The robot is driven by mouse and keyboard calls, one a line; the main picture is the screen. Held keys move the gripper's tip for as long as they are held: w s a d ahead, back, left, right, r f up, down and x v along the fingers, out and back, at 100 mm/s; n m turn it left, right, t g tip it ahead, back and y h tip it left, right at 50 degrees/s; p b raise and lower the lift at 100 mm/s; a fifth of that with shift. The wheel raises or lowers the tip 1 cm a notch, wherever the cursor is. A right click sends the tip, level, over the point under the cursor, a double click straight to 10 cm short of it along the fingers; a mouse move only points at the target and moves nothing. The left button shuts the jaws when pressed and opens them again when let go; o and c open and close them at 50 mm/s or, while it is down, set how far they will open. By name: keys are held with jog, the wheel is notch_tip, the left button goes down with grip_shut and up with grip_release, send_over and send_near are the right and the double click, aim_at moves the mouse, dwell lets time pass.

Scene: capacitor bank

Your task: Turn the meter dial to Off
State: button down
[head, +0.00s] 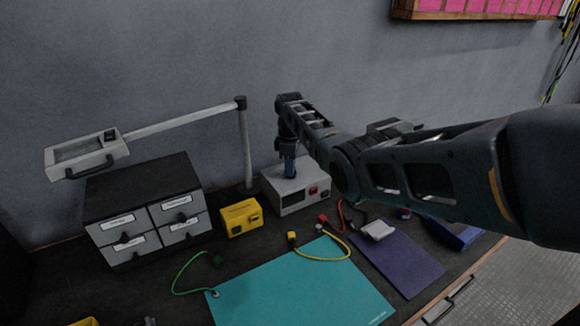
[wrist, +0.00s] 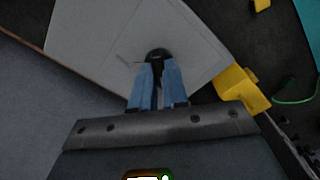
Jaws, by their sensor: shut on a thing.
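The meter is a white-grey box (head: 305,188) against the back wall, with a dark display and red controls on its front. Its top face (wrist: 95,35) fills much of the wrist view. A round black dial (wrist: 157,53) sits on that top face, with thin markings beside it. My gripper (head: 289,174) reaches down onto the box from above. In the wrist view, its blue fingers (wrist: 158,70) are shut on the dial. The fingers hide part of the dial, and I cannot read its setting. In the head view the dial is hidden.
A yellow box (head: 240,219) stands close left of the meter, beside a drawer cabinet (head: 145,205) and a lamp (head: 243,150). A teal mat (head: 300,285), a purple mat (head: 400,262) and green, yellow and red leads lie in front. The wall is close behind.

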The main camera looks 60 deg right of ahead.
dwell(0.4)
jog(key=c, duration=1.1)
grip_release()
jog(key=shift+c, duration=0.2)
jog(key=shift+r, duration=3.95)
